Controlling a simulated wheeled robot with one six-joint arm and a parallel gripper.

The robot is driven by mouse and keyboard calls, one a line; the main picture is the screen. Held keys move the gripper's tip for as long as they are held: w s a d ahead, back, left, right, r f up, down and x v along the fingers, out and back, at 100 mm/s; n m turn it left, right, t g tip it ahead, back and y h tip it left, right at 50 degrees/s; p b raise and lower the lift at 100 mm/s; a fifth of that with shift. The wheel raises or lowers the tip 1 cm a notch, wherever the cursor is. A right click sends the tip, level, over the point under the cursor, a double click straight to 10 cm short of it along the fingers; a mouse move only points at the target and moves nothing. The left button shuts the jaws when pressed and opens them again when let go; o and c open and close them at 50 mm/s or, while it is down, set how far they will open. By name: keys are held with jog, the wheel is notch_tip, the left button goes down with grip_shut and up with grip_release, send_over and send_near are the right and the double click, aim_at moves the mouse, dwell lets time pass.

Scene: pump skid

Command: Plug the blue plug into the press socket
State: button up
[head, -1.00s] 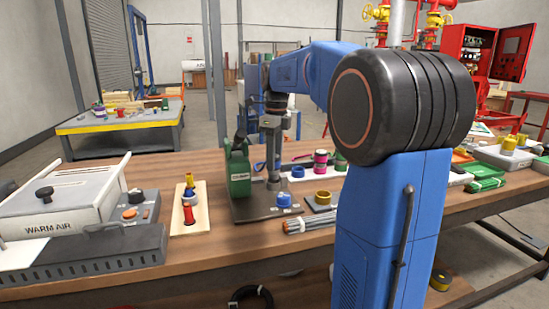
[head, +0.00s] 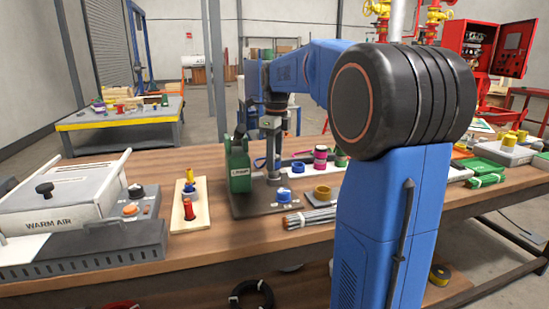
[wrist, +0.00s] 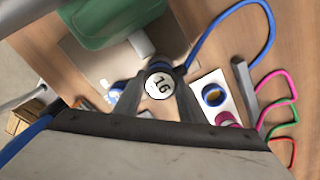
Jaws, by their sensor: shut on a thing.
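My gripper (wrist: 160,68) is shut on the blue plug (wrist: 160,82), whose round white face reads "16"; a blue cable loops from it to the right. In the head view my gripper (head: 273,172) hangs beside the green press (head: 239,168) marked CRIMP, over its dark base plate (head: 245,206). A blue ring (head: 284,195), which looks like the press socket, stands on the front right of this plate. In the wrist view blue parts (wrist: 115,92) show left of the fingers, partly hidden. The plug is held apart from that ring.
A white strip with a blue ring (wrist: 213,95) and a magenta ring (wrist: 228,119) lies right of my gripper. A wooden board (head: 190,207) and warm-air unit (head: 60,210) stand left.

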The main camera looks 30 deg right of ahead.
jog(key=shift+f, duration=0.55)
dwell(0.4)
jog(key=o, duration=1.2)
jog(key=r, duration=1.7)
jog(key=shift+s+d+r, duration=0.15)
jog(key=shift+s+r, duration=0.05)
jog(key=shift+s, duration=0.05)
jog(key=shift+s, duration=0.1)
